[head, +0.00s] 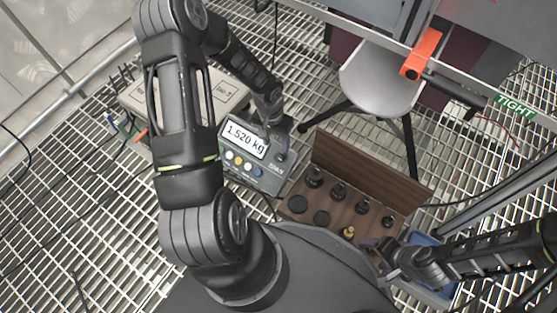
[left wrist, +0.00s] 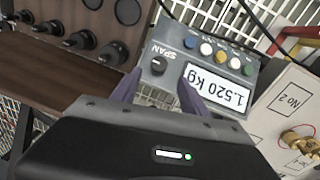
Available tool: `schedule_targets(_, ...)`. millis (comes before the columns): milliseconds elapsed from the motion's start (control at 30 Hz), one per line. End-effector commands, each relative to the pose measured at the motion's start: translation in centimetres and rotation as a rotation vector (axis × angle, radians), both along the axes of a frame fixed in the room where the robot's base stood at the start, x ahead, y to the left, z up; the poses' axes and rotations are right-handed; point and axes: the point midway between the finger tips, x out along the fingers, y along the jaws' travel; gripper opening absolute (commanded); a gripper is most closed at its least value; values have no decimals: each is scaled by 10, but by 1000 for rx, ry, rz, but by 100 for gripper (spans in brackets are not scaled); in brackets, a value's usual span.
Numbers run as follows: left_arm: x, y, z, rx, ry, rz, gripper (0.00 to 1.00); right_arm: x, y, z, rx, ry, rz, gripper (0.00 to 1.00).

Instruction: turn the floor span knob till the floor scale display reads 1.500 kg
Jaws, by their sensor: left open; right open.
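The floor scale display (head: 244,138) reads 1.520 kg on its grey console. The same display shows upside down in the left wrist view (left wrist: 217,90), also 1.520 kg. The black floor span knob (left wrist: 158,66), beside the label SPAN, sits at the console's corner. My left gripper (left wrist: 156,84) is open, with its two purple fingertips pointing at the knob, one to each side and just short of it in the picture. Contact cannot be told. In the head view my left gripper (head: 279,140) is over the console's right end. My right gripper (head: 388,252) is open beside the wooden weight box.
A wooden box (head: 408,184) holds several dark weights and a brass one (head: 348,232). A pale box marked No 2 (left wrist: 280,110) with a brass fitting stands beside the console. Several coloured buttons (left wrist: 206,50) line the console near the display.

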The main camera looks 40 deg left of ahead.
Motion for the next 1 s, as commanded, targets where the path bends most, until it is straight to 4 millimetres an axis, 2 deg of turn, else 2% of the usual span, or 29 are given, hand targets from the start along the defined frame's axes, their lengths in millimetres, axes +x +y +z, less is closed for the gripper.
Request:
schedule_targets(367, -1, -2, -4, -2, 1, -2, 52, 0, 0, -1, 0, -1, 1, 71)
schedule_targets(467, -1, -3, -14, -2, 2, -2, 52, 1, 0, -7, 0, -2, -1, 71)
schedule_targets(800, 0, -8, -65, -2, 1, -3, 52, 5, 1, -33, -2, -13, -6, 71)
schedule_targets(1000, 1, -9, -77, -2, 0, -3, 52, 6, 1, -37, -2, -17, -7, 71)
